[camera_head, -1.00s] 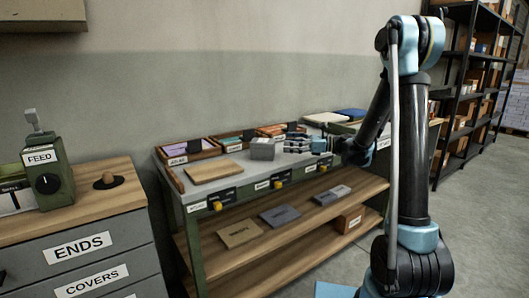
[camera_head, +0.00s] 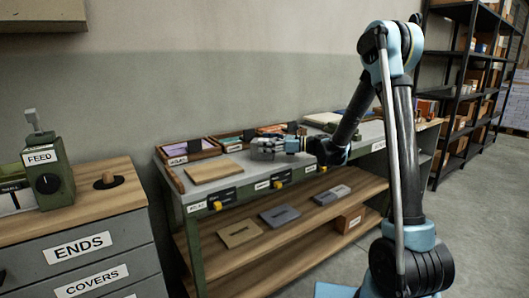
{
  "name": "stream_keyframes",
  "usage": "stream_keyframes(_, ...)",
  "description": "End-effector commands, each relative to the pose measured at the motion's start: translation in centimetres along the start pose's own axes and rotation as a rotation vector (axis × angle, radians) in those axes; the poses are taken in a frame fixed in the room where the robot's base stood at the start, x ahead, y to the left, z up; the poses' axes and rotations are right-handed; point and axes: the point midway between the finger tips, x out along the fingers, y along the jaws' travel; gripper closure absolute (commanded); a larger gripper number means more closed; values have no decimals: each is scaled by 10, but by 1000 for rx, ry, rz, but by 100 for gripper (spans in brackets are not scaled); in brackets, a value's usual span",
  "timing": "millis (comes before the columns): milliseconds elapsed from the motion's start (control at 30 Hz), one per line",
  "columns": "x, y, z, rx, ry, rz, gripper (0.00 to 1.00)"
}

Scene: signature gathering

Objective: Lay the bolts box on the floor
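A small grey box (camera_head: 257,151) sits on the grey top of the workbench (camera_head: 229,176), near the back. My gripper (camera_head: 273,147) is at this box, reaching in from the right and overlapping it in the picture. Whether the fingers are closed on it is too small to tell. No readable label marks any box as the bolts box. A brown box with a white label (camera_head: 350,219) stands on the workbench's lower shelf, its lettering too small to read. Bare grey floor (camera_head: 463,220) shows at the right.
Trays with papers (camera_head: 187,151) line the back of the bench, with a tan board (camera_head: 213,171) in front. Flat blocks (camera_head: 280,215) lie on the lower shelf. A drawer cabinet (camera_head: 95,249) stands at left, a black rack (camera_head: 470,95) at right.

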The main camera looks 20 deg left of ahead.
Motion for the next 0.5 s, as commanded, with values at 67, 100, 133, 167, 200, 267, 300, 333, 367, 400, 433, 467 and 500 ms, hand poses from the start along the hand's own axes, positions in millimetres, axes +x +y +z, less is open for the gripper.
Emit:
stream_keyframes(67, 4, 0, 0, 0, 0, 1, 12)
stream_keyframes(100, 5, 0, 0, 0, 0, 0, 12)
stream_keyframes(133, 4, 0, 0, 0, 0, 0, 12)
stream_keyframes(167, 4, 0, 0, 0, 0, 0, 12)
stream_keyframes(200, 4, 0, 0, 0, 0, 0, 12)
stream_keyframes(267, 4, 0, 0, 0, 0, 0, 14)
stream_keyframes(300, 4, 0, 0, 0, 0, 0, 23)
stream_keyframes(333, 4, 0, 0, 0, 0, 0, 30)
stream_keyframes(367, 4, 0, 0, 0, 0, 0, 37)
stream_keyframes(400, 4, 0, 0, 0, 0, 0, 46)
stream_keyframes(433, 4, 0, 0, 0, 0, -1, 52)
stream_keyframes(467, 4, 0, 0, 0, 0, -1, 59)
stream_keyframes(500, 4, 0, 0, 0, 0, -1, 66)
